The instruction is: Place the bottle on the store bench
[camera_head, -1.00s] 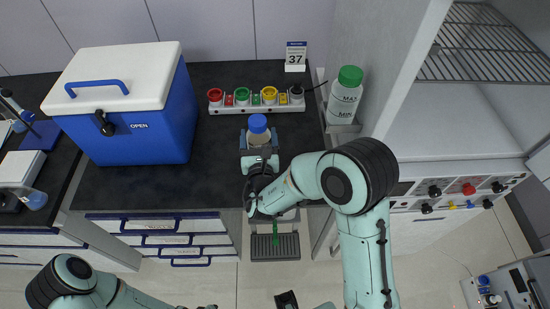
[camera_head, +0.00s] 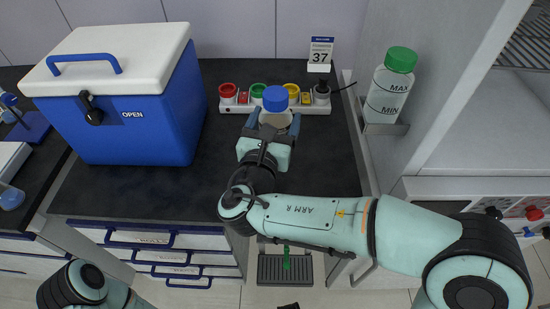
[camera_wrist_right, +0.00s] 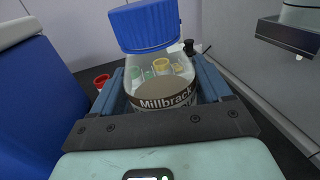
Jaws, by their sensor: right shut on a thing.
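The bottle (camera_head: 275,108) has a blue cap, clear shoulders and tan contents. My right gripper (camera_head: 272,122) is shut on it and holds it upright over the dark bench top (camera_head: 310,155), just in front of the coloured row. The right wrist view shows the bottle (camera_wrist_right: 165,95) between the two blue fingers, with a label reading "Millbrack". Its base is hidden by the gripper, so I cannot tell whether it touches the bench. My left gripper is out of view; only part of my left arm shows at the lower left.
A blue cool box (camera_head: 150,115) with a white lid stands on the left of the bench. A white strip (camera_head: 241,108) with coloured caps lies behind the bottle, near a "37" sign (camera_head: 320,52). A green-capped bottle (camera_head: 388,92) stands at the right wall. The bench's middle is clear.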

